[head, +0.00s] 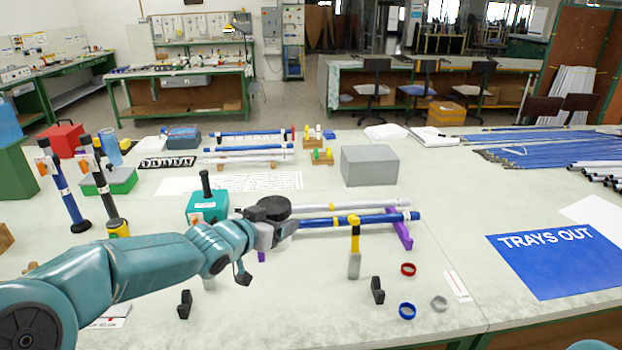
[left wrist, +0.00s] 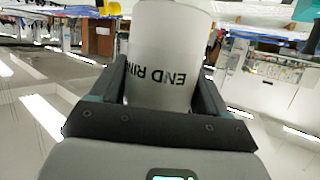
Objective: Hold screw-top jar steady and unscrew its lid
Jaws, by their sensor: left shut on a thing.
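My left gripper (head: 276,220) is above the middle of the table in the head view. In the left wrist view its two dark fingers (left wrist: 163,92) are shut on either side of the white screw-top jar (left wrist: 168,45). The jar has black lettering that starts "END RIN" and reads upside down there. In the head view a dark round shape, which looks like the jar's lid (head: 275,206), shows at the gripper. Most of the jar body is hidden there by the gripper. My right gripper is not in view.
Blue and white rods (head: 345,219) lie on purple supports (head: 400,232) just right of the gripper. A teal block (head: 207,208) stands to its left, a grey box (head: 369,166) behind.

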